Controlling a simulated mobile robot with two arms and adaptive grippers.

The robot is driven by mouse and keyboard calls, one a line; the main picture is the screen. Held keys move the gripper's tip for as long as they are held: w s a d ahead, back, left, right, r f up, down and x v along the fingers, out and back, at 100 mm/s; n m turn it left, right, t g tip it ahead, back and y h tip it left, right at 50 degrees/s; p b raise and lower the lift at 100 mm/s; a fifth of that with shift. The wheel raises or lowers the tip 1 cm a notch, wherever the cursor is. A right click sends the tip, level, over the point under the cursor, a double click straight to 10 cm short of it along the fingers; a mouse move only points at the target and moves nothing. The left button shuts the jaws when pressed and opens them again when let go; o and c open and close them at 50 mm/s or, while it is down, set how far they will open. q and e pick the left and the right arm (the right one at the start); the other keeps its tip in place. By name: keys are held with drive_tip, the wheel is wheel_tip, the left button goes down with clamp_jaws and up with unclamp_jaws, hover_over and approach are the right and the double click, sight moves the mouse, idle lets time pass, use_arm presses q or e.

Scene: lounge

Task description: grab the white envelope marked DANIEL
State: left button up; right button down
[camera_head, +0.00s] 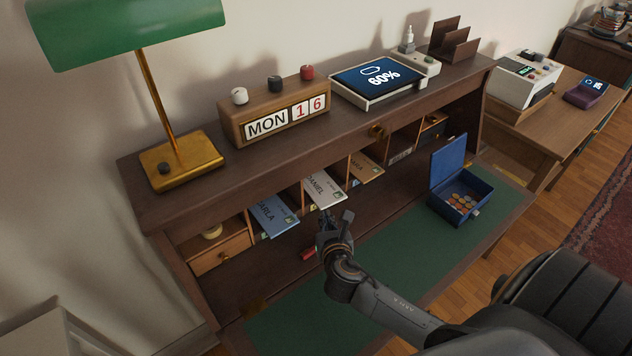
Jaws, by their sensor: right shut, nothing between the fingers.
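The white envelope marked DANIEL (322,188) sticks out of a middle pigeonhole of the desk, its label facing up. My right gripper (327,216) is just in front of and below its near edge, shut with nothing in it. I cannot tell whether the fingertips touch the envelope. A blue envelope marked CARLA (272,215) sticks out of the slot to the left. A tan envelope (366,169) sticks out of the slot to the right. My left gripper is not in view.
The desk (150,210) carries a green lamp (130,30), a calendar block (273,112) and a tablet (380,80) on top. An open blue box (438,207) with coins stands right on the green mat (395,240). A small red object (308,253) lies near my gripper. A black chair (560,300) is at lower right.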

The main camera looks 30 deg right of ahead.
sight(319, 192)
drive_tip(key=w+d, duration=0.1)
drive_tip(key=w, duration=0.2)
drive_tip(key=w+d, duration=0.2)
drive_tip(key=w, duration=0.2)
drive_tip(key=w+d, duration=0.2)
drive_tip(key=w, duration=0.1)
drive_tip(key=shift+w+p, duration=0.35)
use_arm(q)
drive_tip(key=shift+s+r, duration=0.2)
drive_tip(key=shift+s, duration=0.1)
use_arm(e)
drive_tip(key=shift+s+a+f, duration=0.15)
drive_tip(key=shift+s+f, duration=0.05)
drive_tip(key=shift+f, duration=0.6)
drive_tip(key=shift+f, duration=0.1)
